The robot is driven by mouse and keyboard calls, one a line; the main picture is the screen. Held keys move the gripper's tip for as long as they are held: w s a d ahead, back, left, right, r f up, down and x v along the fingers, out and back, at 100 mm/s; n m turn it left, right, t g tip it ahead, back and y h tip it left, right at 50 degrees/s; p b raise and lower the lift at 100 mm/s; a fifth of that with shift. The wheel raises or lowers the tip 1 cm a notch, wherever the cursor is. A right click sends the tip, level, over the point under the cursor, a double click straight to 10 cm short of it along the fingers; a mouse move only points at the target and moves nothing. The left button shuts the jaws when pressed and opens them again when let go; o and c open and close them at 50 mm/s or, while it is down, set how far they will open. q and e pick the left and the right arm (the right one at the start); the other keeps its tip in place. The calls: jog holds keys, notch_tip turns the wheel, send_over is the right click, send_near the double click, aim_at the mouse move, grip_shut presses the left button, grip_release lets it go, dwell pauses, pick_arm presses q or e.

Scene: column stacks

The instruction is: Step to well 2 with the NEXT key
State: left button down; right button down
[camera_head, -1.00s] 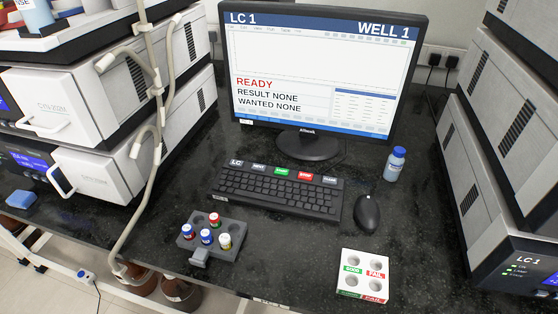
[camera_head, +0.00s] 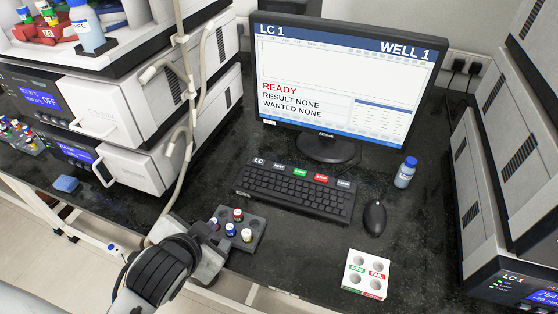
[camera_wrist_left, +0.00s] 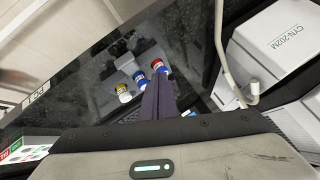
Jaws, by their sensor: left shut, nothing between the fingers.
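The monitor (camera_head: 345,75) reads LC 1, WELL 1, READY, RESULT NONE and WANTED NONE. The black keyboard (camera_head: 298,191) lies in front of it. Along its back edge are an LC label and a row of label keys, with the pale NEXT key (camera_head: 279,166) left of a green and a red one. My left gripper (camera_head: 207,258) is low at the left, beside the vial rack and short of the keyboard. In the left wrist view its dark fingers (camera_wrist_left: 158,102) are together and empty, overlapping the vials in the picture. The keyboard is not clear in that view.
A grey rack (camera_head: 252,221) with several capped vials stands by my left gripper. A mouse (camera_head: 374,217), a blue-capped bottle (camera_head: 405,172) and a white GOOD/FAIL tray (camera_head: 365,275) are to the right. A pale hose (camera_head: 190,110) hangs at the left. Instrument stacks flank the bench.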

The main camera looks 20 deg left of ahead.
pick_arm(q)
jog(key=w+d+r+m+t, duration=0.2)
jog(key=w+r+m+t, duration=0.65)
jog(key=w+r, duration=0.7)
jog(key=w+d+r+m+t+h, duration=0.2)
jog(key=d+r+m+t+h, duration=0.2)
jog(key=d+r+m+h, duration=0.45)
jog(key=w+d+m+g+h, duration=0.1)
jog(key=d+m+g+h, duration=0.7)
jog(key=m, duration=0.8)
jog(key=w+f+m+g+y, duration=0.3)
jog(key=f+m, duration=0.7)
jog(key=w+a+f+m+g+y, duration=0.1)
jog(key=w+a+f+y, duration=0.1)
jog(key=a, duration=0.4)
jog(key=w+a+f+m+g+y, duration=0.1)
jog(key=w+a+f+m+y, duration=0.1)
jog(key=a+f+y, duration=0.2)
jog(key=shift+w+a+f+y, duration=0.2)
jog(key=shift+a+y, duration=0.45)
jog(key=shift+a, duration=0.45)
